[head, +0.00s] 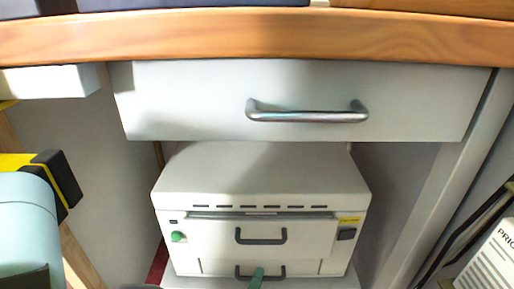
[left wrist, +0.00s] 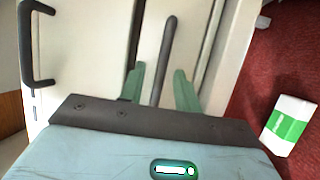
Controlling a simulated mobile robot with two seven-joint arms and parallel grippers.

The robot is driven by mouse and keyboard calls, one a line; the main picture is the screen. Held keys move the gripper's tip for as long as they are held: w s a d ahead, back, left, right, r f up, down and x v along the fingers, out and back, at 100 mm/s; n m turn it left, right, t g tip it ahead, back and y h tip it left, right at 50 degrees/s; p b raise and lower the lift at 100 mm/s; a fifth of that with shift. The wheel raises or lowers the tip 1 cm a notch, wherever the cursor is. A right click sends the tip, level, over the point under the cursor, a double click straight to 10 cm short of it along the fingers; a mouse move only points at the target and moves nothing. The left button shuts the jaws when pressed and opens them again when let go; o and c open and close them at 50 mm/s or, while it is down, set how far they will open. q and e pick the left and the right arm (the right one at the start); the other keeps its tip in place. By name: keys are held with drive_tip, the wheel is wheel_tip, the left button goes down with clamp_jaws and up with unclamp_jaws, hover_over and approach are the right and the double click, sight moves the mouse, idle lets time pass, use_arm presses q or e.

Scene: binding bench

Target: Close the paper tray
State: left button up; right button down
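The white machine (head: 260,170) stands under the bench. Its upper front panel has a dark handle (head: 261,236), which also shows at the left of the left wrist view (left wrist: 28,45). The paper tray (head: 304,267) appears to be the low front section, with a dark bar handle (head: 275,271). My left gripper (left wrist: 158,88) is open, its green fingers on either side of that bar (left wrist: 168,45) with gaps visible. In the head view a green finger (head: 257,278) shows at the handle; the rest is cut off. How far the tray stands out is unclear. My right gripper is out of view.
A white drawer with a metal handle (head: 307,115) sits above the machine, under the wooden bench edge (head: 270,36). A panel (head: 420,205) stands to the right. A white and green box (left wrist: 288,124) lies on the red floor (left wrist: 270,75).

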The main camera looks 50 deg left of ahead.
use_arm(q)
drive_tip(key=p+v, duration=0.1)
drive_tip(key=v, duration=0.6)
drive_tip(key=shift+s+d, duration=0.2)
drive_tip(key=shift+s, duration=0.15)
drive_tip(key=shift+p, duration=0.3)
